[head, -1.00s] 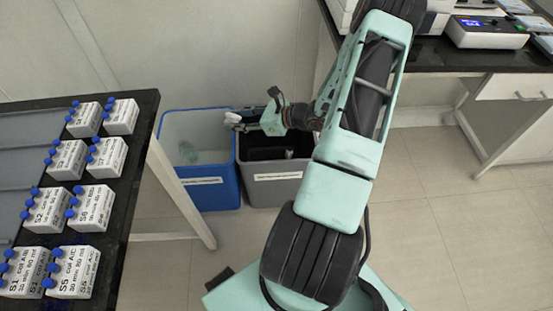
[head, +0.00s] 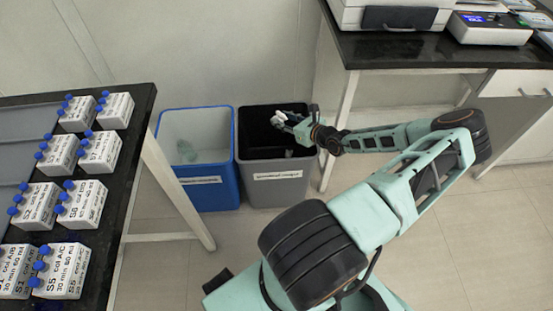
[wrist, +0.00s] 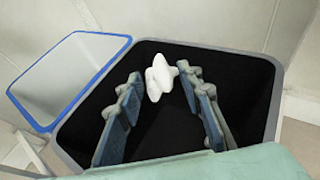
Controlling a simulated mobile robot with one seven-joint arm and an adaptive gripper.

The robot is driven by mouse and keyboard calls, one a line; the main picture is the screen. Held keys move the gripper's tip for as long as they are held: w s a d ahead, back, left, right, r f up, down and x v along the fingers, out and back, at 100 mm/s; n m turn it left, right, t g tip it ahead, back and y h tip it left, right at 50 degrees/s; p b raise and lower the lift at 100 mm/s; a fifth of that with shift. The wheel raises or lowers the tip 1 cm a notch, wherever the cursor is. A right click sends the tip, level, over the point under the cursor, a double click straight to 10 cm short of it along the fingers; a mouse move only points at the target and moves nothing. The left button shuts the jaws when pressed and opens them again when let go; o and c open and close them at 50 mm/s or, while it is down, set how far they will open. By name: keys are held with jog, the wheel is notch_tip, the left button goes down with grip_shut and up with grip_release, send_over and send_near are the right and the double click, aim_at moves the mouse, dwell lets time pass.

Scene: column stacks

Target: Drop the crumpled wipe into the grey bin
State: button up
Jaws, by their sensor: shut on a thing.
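The crumpled wipe (head: 280,116) is a small white lump at the tip of my gripper (head: 286,121). In the wrist view the wipe (wrist: 160,76) sits between the far ends of the fingers of my gripper (wrist: 160,80), which is shut on it. The grey bin (head: 270,191) stands on the floor, with a dark inside and a label on its front. My gripper and the wipe are over its opening. The bin's grey rim (wrist: 268,92) surrounds them in the wrist view, and the dark inside shows behind the wipe.
A dark table (head: 120,180) with several white boxes (head: 81,204) is at the left. A bench (head: 400,50) with instruments is at the right. The wall is close behind the bins.

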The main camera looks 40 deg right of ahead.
notch_tip(320, 180, down, 5)
jog(key=b, duration=0.4)
jog(key=shift+b, duration=0.4)
jog(key=o, duration=0.8)
jog(key=shift+o, duration=0.2)
jog(key=shift+s, duration=0.1)
jog(key=a+v, duration=0.1)
jog(key=v, duration=1)
jog(key=shift+s+d+r, duration=0.15)
jog(key=shift+s+d, duration=0.25)
jog(key=shift+d, duration=0.1)
